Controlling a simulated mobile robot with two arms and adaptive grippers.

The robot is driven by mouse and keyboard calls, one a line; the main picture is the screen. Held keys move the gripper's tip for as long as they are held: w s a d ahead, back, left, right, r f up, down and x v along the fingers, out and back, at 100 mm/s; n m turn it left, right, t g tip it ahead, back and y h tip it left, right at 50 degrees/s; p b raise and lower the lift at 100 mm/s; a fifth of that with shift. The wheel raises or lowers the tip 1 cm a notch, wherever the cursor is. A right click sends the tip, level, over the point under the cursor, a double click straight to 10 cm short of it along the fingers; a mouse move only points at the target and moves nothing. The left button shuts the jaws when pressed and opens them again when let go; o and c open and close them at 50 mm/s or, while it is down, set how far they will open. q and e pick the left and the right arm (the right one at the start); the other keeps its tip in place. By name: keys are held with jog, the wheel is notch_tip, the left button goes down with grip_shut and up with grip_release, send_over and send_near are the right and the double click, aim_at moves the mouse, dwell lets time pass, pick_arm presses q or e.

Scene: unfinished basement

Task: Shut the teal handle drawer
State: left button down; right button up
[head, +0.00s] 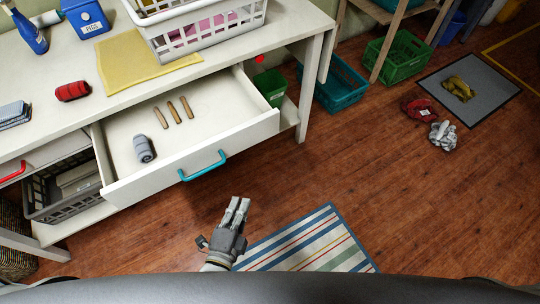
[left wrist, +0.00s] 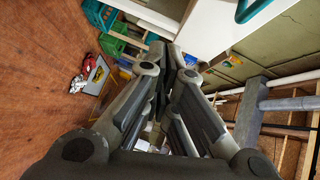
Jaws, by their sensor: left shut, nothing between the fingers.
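The white drawer with the teal handle (head: 202,166) stands open, pulled out from the white workbench (head: 190,82). In the left wrist view the shut fingers (left wrist: 180,60) fill the middle, and part of the teal handle (left wrist: 250,8) shows at the top. My right gripper is not in view.
A striped rug (head: 310,243) lies on the wood floor beside my left gripper. A red-handled drawer (head: 45,157) is to the left. Teal (head: 340,85) and green (head: 402,56) crates stand at right.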

pick_arm(q)
notch_tip(320, 180, up, 6)
jog(key=d+m+t, duration=0.2)
send_near(252, 136)
jog(key=w+d, duration=0.2)
jog(key=w, duration=0.1)
jog(key=shift+w+a+p, duration=0.3)
jog(key=shift+w+a, duration=0.1)
jog(key=shift+w, duration=0.45)
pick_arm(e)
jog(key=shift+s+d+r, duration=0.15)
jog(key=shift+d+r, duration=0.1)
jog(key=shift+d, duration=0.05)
pick_arm(q)
jog(key=shift+a+h, duration=0.1)
jog(key=shift+h, duration=0.2)
